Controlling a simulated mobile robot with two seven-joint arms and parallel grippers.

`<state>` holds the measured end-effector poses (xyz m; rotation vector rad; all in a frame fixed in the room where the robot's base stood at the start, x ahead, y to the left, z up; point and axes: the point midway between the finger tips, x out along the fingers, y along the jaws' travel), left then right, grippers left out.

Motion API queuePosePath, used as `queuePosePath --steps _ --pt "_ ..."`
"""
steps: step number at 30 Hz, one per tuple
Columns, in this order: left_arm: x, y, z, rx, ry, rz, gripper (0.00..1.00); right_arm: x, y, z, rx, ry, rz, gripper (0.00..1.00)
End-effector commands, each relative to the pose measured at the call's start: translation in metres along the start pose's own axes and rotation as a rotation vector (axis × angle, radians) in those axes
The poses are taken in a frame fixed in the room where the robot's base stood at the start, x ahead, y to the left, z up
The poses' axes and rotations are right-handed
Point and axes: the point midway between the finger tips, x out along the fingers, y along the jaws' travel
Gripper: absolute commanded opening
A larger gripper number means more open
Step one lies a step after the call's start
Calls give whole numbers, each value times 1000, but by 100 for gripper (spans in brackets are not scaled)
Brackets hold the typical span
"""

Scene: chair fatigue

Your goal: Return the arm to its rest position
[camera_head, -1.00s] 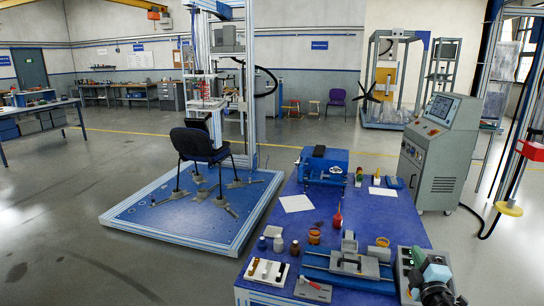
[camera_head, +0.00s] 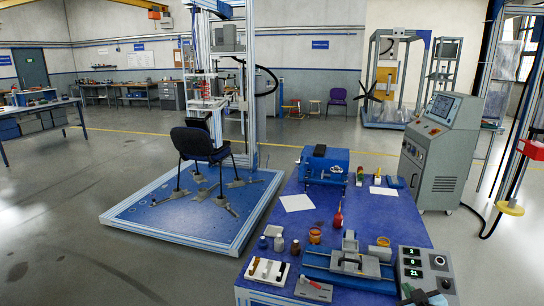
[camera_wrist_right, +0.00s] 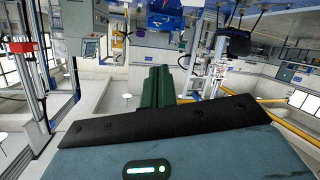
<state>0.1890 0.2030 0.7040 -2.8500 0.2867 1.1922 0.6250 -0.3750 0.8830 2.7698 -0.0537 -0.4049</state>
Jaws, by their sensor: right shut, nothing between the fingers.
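My right gripper (camera_head: 424,297) shows only in part at the bottom edge of the head view, in front of the grey control box (camera_head: 440,262) with green digits. In the right wrist view its dark green fingers (camera_wrist_right: 158,86) are together with nothing between them. That view looks out over the room upside down. My left gripper is not in view.
The blue-topped table (camera_head: 345,215) bears a blue vise-like fixture (camera_head: 350,265), bottles and small tools. A black chair (camera_head: 200,146) stands on a blue test platform (camera_head: 150,222) to the left. A grey console (camera_head: 432,160) stands behind right.

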Motion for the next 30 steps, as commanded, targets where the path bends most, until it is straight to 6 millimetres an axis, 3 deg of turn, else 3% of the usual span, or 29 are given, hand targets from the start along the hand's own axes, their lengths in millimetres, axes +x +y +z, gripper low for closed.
queuePosePath --steps 1,8,11,18,24,30 --pt "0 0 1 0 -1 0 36 -9 -14 16 2 -18 -19 0" --pt "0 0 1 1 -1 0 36 -58 -70 79 21 -90 -100 0" --pt "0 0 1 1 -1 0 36 -94 -101 114 39 -137 -146 0" --pt "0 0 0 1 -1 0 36 -204 -168 183 105 -261 -250 0" --pt "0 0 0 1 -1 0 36 -300 -207 217 173 -367 -311 0" --pt "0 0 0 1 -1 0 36 -365 -224 228 222 -441 -339 0"
